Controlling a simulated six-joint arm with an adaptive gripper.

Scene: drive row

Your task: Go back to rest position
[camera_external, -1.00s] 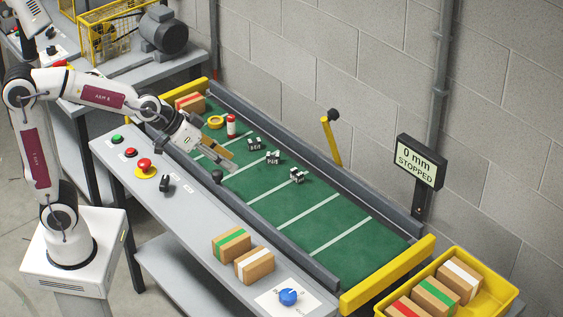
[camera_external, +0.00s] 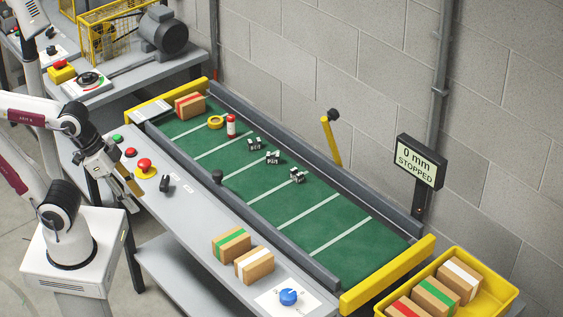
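My gripper (camera_external: 133,194) is at the left, just off the near edge of the grey control bench (camera_external: 195,213), pointing down and to the right. Its fingers are small and partly blurred in this view. I cannot tell whether they are open or shut, and no object shows between them. My arm is folded back over its white base, with its upper links partly outside the left edge of the picture.
The bench holds a red button (camera_external: 145,165), a black switch (camera_external: 165,184) and a blue knob (camera_external: 288,297). Behind it, the green conveyor (camera_external: 330,222) carries a box (camera_external: 190,105), yellow tape (camera_external: 216,122), a red-and-white cylinder (camera_external: 231,126) and small black-and-white parts (camera_external: 273,158). The display reads 0 mm STOPPED (camera_external: 417,162).

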